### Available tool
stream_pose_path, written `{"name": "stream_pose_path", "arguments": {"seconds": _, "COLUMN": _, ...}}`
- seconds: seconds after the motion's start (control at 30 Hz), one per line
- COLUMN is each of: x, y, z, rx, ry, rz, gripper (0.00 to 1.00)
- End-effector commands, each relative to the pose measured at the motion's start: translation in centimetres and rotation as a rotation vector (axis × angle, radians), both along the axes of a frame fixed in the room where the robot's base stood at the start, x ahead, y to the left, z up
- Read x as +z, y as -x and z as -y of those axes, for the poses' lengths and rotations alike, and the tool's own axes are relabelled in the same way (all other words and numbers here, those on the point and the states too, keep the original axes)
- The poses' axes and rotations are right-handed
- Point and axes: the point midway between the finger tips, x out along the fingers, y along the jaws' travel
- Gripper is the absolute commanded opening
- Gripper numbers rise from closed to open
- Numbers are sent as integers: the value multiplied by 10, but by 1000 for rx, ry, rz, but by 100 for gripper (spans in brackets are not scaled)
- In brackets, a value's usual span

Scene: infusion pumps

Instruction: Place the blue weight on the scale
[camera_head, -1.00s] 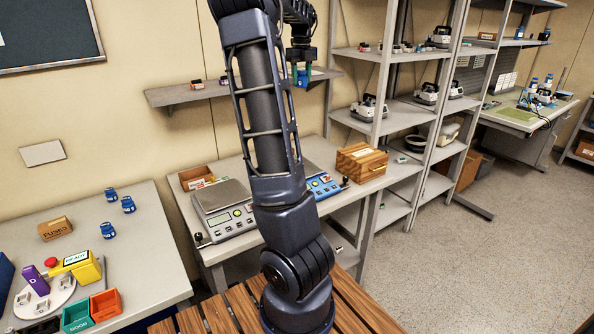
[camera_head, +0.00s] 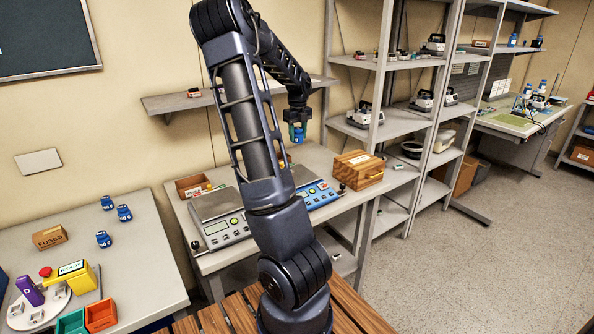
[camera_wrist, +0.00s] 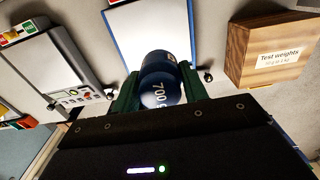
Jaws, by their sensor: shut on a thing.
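My gripper (camera_head: 297,126) is shut on a blue weight (camera_head: 298,136) and holds it above the bench. My arm hides part of the blue-edged scale in the head view.
A wooden box (camera_head: 358,172), labelled "Test weights" in the wrist view, stands right of the blue-edged scale. A small open wooden box (camera_head: 190,188) is at the bench's back left. A wall shelf (camera_head: 190,101) hangs behind. Three blue weights (camera_head: 124,213) stand on the left table.

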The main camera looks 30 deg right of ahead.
Motion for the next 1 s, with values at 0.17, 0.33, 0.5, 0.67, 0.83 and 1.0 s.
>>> {"name": "stream_pose_path", "arguments": {"seconds": 0.17, "x": -36, "y": 1, "z": 1, "rx": -1, "ry": 0, "rz": -3, "gripper": 0}}
{"name": "stream_pose_path", "arguments": {"seconds": 0.33, "x": -70, "y": 1, "z": 1, "rx": -2, "ry": 0, "rz": -2, "gripper": 0}}
{"name": "stream_pose_path", "arguments": {"seconds": 0.5, "x": -98, "y": 1, "z": 1, "rx": -2, "ry": 0, "rz": -1, "gripper": 0}}
{"name": "stream_pose_path", "arguments": {"seconds": 0.67, "x": -112, "y": 0, "z": 1, "rx": 0, "ry": 1, "rz": 0, "gripper": 0}}
{"name": "stream_pose_path", "arguments": {"seconds": 0.83, "x": -118, "y": 0, "z": 1, "rx": -1, "ry": 1, "rz": 1, "gripper": 0}}
{"name": "stream_pose_path", "arguments": {"seconds": 1.0, "x": -137, "y": 1, "z": 1, "rx": 0, "ry": 0, "rz": -2, "gripper": 0}}
